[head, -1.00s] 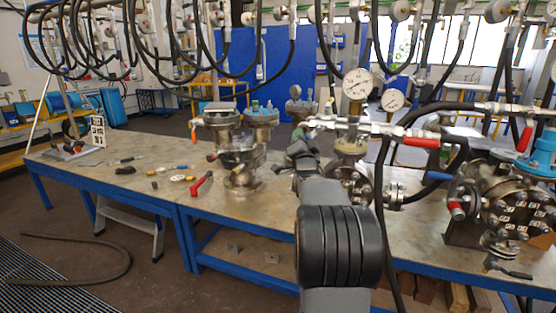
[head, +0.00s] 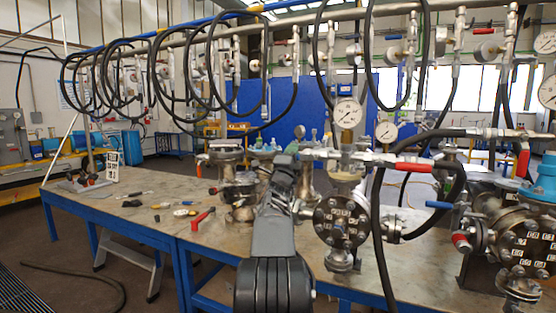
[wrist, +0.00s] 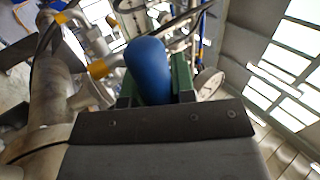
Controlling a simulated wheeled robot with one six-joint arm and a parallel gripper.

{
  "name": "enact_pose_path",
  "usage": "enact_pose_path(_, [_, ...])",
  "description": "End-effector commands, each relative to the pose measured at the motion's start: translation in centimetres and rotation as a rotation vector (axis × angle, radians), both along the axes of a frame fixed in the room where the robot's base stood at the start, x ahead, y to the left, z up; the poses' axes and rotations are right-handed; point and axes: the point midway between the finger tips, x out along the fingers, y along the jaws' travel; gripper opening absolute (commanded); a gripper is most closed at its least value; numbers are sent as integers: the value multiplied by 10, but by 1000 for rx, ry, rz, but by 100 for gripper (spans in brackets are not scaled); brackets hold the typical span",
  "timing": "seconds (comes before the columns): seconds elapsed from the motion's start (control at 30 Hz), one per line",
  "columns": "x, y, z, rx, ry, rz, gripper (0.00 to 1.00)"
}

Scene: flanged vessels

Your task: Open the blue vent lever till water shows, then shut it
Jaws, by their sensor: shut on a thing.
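In the wrist view, the green fingers of my gripper (wrist: 153,82) are closed on the sides of a rounded blue lever handle (wrist: 148,62). The lever's far end and its valve are hidden behind the handle. In the head view, my arm reaches up and away at the middle and hides the gripper and the held lever. It ends close to the left of a flanged vessel (head: 341,221) with a pressure gauge (head: 348,113) above it. Whether water shows at the vent cannot be told.
A red lever (head: 414,167) lies along the pipework right of the gauge. Another blue lever (head: 438,205) sits near the right vessel (head: 528,243). Black hoses hang close around. Loose tools and a red-handled valve (head: 203,217) lie on the bench (head: 150,190), left of my arm.

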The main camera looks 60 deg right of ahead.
Motion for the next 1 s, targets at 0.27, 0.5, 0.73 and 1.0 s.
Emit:
enact_pose_path(0.27, [-11,-7,1,6,-30,-21,0])
enact_pose_path(0.5, [-11,-6,1,5,-30,-19,0])
enact_pose_path(0.73, [-8,-5,2,4,-28,-16,40])
enact_pose_path(1.0, [-6,-4,2,4,-26,-12,50])
